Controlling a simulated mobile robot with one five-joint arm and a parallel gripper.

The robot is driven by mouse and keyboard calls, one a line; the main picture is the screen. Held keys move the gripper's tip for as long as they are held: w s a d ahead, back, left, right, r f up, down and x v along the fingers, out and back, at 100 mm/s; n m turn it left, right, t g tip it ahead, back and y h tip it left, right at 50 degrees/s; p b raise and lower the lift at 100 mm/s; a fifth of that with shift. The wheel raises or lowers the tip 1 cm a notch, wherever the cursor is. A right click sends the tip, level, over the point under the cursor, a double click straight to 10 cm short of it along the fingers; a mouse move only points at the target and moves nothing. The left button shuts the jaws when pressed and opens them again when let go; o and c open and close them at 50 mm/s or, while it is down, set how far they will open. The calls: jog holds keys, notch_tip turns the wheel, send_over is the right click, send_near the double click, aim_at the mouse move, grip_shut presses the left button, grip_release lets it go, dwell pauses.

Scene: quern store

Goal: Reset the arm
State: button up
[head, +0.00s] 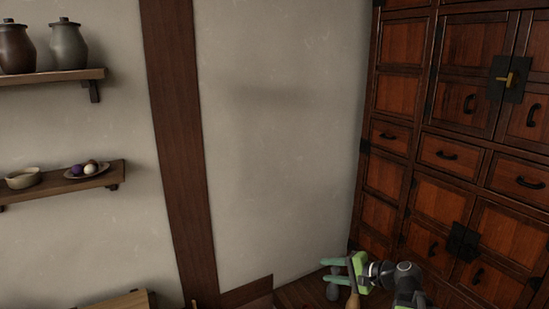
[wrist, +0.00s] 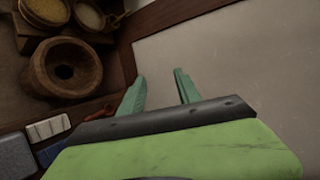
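My gripper (head: 324,271) is at the bottom right of the head view, in front of the wall corner and the cabinet. Its two green fingers point left and are spread apart. In the wrist view my gripper (wrist: 160,75) also shows its fingers apart, with only pale wall surface seen between them. It holds nothing.
A dark wooden cabinet (head: 446,154) fills the right side. Wall shelves at left hold jars (head: 68,45), a bowl (head: 24,178) and a plate (head: 87,171). The wrist view shows a round wooden vessel (wrist: 40,82), grain bowls (wrist: 45,10) and blocks (wrist: 47,128). The middle wall is bare.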

jog(key=s+a+f+n+g+h+p, duration=0.1)
jog(key=s+a+f+n+g, duration=0.1)
jog(key=a, duration=0.4)
jog(key=s+a+f+n+g+h+p, duration=0.1)
jog(key=s+a+f+n+g, duration=0.15)
jog(key=a, duration=0.25)
jog(key=s+a+f+n+g+h, duration=0.1)
jog(key=s+f+n+g+h, duration=0.2)
jog(key=s+f, duration=0.1)
jog(key=s+d+f+n+g+h, duration=0.1)
jog(key=d+h, duration=0.3)
jog(key=d, duration=0.4)
jog(key=shift+s+d+f+n+h, duration=0.4)
jog(key=shift+s+f+n, duration=0.25)
jog(key=shift+s, duration=0.25)
